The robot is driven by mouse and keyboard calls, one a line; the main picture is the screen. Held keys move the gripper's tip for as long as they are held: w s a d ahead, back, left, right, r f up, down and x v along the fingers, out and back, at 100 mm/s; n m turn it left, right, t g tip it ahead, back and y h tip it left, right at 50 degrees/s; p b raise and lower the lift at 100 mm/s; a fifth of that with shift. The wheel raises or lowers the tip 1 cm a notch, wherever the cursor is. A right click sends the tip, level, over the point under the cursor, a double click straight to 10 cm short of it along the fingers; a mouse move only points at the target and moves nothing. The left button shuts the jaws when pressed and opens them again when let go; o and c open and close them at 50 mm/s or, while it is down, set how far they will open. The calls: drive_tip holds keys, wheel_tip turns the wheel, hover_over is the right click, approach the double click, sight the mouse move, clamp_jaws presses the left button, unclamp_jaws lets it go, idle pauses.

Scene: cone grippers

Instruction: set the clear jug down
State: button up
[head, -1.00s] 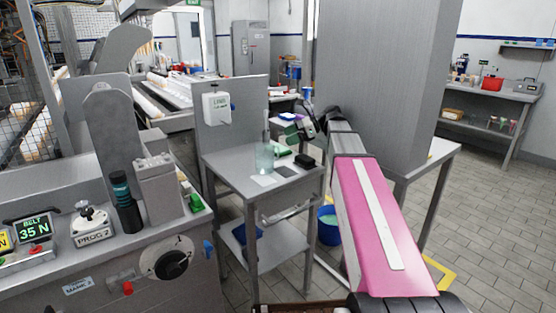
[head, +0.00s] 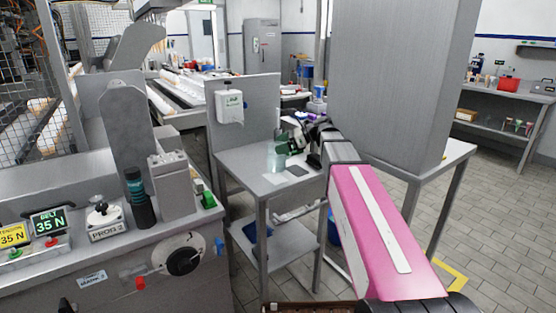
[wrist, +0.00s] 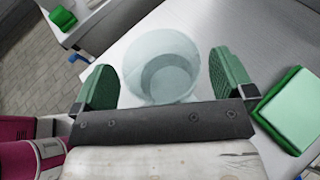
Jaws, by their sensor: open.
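The clear jug (head: 277,157) stands on the grey metal side table (head: 250,162), near its back part. In the wrist view the jug (wrist: 161,66) shows from above as a pale, see-through round vessel. My gripper (wrist: 160,84) has its two green pads apart, one on each side of the jug. Gaps show between the pads and the jug's wall. In the head view my gripper (head: 292,143) is small, just right of the jug, and partly covers it.
A green-lidded box (wrist: 291,108) lies on the table right of my gripper. A white dispenser (head: 230,107) hangs on the table's back panel. A tall grey column (head: 400,90) stands close to the right of my arm. The table's front left top is clear.

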drive_tip(key=shift+a+f, duration=0.2)
drive_tip(key=shift+a, duration=0.35)
drive_tip(key=c, duration=1.4)
drive_tip(key=shift+r, duration=0.1)
drive_tip(key=s+a+r, duration=0.6)
drive_tip(key=s+r, duration=0.3)
drive_tip(key=r, duration=0.1)
drive_tip(key=shift+s+a+r, duration=0.15)
drive_tip(key=shift+a+r, duration=0.2)
drive_tip(key=shift+r, duration=0.05)
idle(0.8)
